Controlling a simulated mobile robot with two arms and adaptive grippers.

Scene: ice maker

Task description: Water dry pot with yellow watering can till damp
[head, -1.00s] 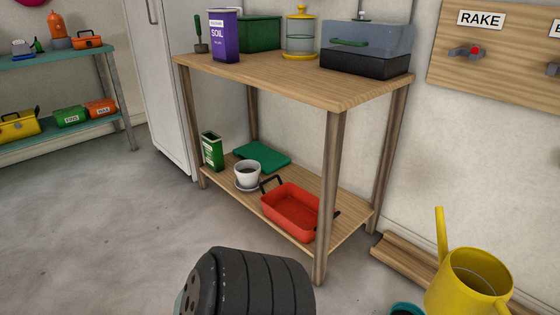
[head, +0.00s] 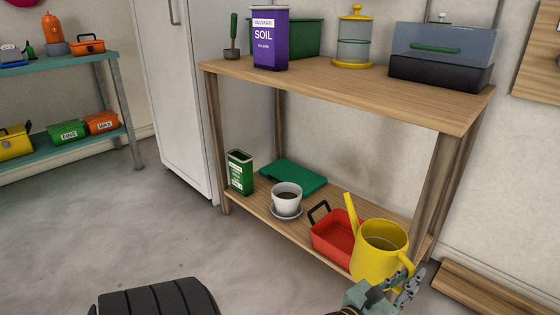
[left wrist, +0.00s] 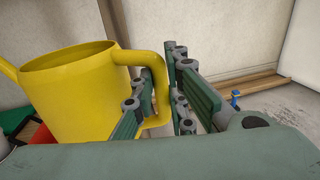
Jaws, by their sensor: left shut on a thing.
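The yellow watering can (head: 375,255) hangs upright in front of the red tray on the lower shelf, its spout pointing up and left. My left gripper (head: 400,288) is shut on its handle at the right side. In the left wrist view the can's body (left wrist: 75,95) fills the left, and the fingers (left wrist: 158,110) close around the handle. The white pot (head: 287,201) stands on a saucer on the lower shelf, left of the can and apart from the spout. Its fill looks dark; I cannot tell whether it is damp. My right gripper is not in view.
The red tray (head: 328,240), green flat box (head: 292,177) and green carton (head: 240,172) surround the pot on the lower shelf. The wooden tabletop (head: 330,82) overhangs them, with a front leg (head: 440,165) right of the can. The floor (head: 130,225) at left is clear.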

